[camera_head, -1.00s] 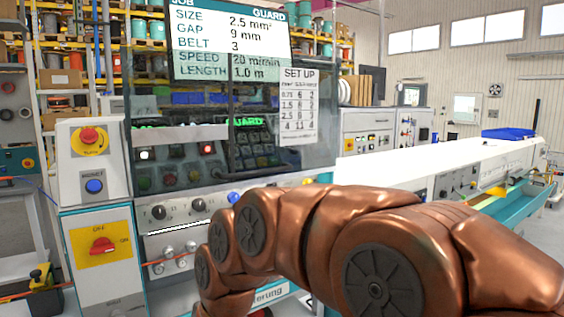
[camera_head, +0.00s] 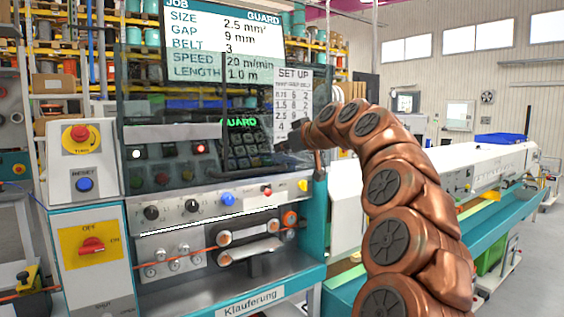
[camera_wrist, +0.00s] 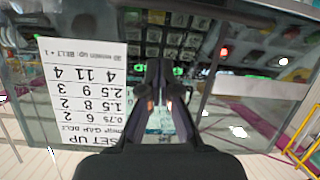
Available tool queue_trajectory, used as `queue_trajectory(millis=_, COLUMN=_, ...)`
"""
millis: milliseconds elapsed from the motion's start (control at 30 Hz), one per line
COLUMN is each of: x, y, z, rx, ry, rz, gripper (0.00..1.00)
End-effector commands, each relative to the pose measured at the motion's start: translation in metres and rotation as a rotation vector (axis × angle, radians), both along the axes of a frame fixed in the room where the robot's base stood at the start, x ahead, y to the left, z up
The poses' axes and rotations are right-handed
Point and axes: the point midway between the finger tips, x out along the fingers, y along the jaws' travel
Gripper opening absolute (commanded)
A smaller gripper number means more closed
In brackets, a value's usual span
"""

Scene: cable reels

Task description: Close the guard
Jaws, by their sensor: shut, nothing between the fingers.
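The guard (camera_head: 165,105) is a clear, tinted panel across the front of the machine, with a printed set-up sheet (camera_head: 292,95) on its right part. Buttons and a keypad show through it. In the wrist view the guard (camera_wrist: 225,125) and the sheet (camera_wrist: 95,90) appear upside down. My gripper (camera_head: 290,138) is at the right part of the guard, just below the sheet. In the wrist view its fingers (camera_wrist: 165,68) are together and empty, pointing at the panel. I cannot tell whether they touch it. The screen above reads GUARD in its header.
Below the guard are a knob row (camera_head: 190,206) and belt rollers (camera_head: 250,240). A control box (camera_head: 82,160) with a red stop button and blue reset button stands left. A long white conveyor machine (camera_head: 490,165) is at the right, behind my arm. Free floor shows far right.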

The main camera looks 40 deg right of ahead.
Motion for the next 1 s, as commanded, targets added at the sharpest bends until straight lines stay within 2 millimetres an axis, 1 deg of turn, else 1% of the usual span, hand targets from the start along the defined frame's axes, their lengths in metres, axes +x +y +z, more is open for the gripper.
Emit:
queue_trajectory(millis=33, x=-0.003, y=-0.017, z=0.005, rx=-0.013, ry=-0.022, rz=-0.025, gripper=0.0)
queue_trajectory(millis=100, x=-0.007, y=-0.032, z=0.01, rx=-0.027, ry=-0.042, rz=-0.049, gripper=0.0)
queue_trajectory(millis=233, x=-0.009, y=-0.047, z=0.013, rx=-0.041, ry=-0.056, rz=-0.069, gripper=0.0)
queue_trajectory(millis=367, x=-0.002, y=-0.049, z=0.013, rx=-0.041, ry=-0.059, rz=-0.072, gripper=0.0)
queue_trajectory(millis=700, x=0.04, y=-0.054, z=0.003, rx=-0.042, ry=-0.056, rz=-0.069, gripper=0.0)
queue_trajectory(millis=1000, x=0.071, y=-0.058, z=-0.006, rx=-0.041, ry=-0.054, rz=-0.07, gripper=0.0)
